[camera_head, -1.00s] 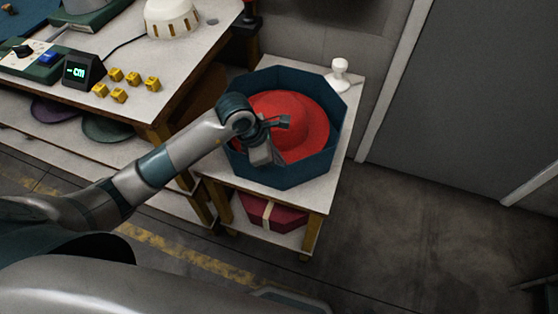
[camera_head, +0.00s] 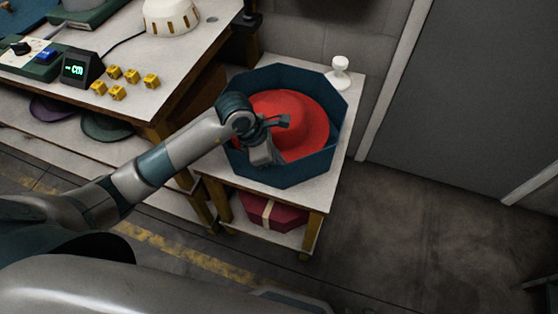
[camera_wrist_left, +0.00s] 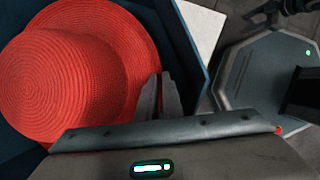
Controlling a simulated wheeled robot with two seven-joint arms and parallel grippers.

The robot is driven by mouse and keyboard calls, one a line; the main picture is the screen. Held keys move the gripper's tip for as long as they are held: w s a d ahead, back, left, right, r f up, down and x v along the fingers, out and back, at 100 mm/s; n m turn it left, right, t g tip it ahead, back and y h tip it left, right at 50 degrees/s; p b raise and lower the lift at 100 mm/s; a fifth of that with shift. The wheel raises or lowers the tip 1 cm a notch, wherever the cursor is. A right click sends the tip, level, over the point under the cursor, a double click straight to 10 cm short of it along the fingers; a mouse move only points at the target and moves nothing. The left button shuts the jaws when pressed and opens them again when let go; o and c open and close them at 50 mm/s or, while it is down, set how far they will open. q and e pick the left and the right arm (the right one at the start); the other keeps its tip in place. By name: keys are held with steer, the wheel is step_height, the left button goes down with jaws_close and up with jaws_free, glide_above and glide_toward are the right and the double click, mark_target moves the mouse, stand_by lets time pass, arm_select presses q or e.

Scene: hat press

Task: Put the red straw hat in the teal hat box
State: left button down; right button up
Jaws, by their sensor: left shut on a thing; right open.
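The red straw hat (camera_head: 300,118) lies inside the teal hat box (camera_head: 335,135), an open eight-sided box on a small white-topped table. In the left wrist view the hat (camera_wrist_left: 60,85) shows its round crown and brim within the box wall (camera_wrist_left: 182,40). My left gripper (camera_head: 277,124) reaches into the box and is shut on the near brim. In the left wrist view its fingers (camera_wrist_left: 160,97) are at the brim's edge. The brim under the wrist is hidden. My right gripper (camera_head: 540,284) shows only as a dark part at the lower right edge, open, away from the box.
A white knob-shaped stand (camera_head: 340,73) is behind the box on the table (camera_head: 322,192). A dark red box (camera_head: 275,214) sits on the shelf below. The workbench (camera_head: 180,70) at left holds yellow blocks (camera_head: 117,82) and a display (camera_head: 80,69). The floor at right is clear.

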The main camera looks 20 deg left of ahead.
stand_by(0.4)
arm_select(q)
steer(key=c, duration=1.8)
jaws_free()
steer(key=shift+c, duration=0.2)
arm_select(e)
steer(key=shift+s+d+r, duration=0.1)
steer(key=shift+d, duration=0.05)
arm_select(q)
steer(key=v, duration=1.7)
steer(key=shift+r+b, duration=0.2)
steer(key=shift+b, duration=0.25)
arm_select(e)
steer(key=shift+s+d+r+g, duration=0.4)
steer(key=shift+g, duration=0.1)
steer(key=shift+s, duration=0.1)
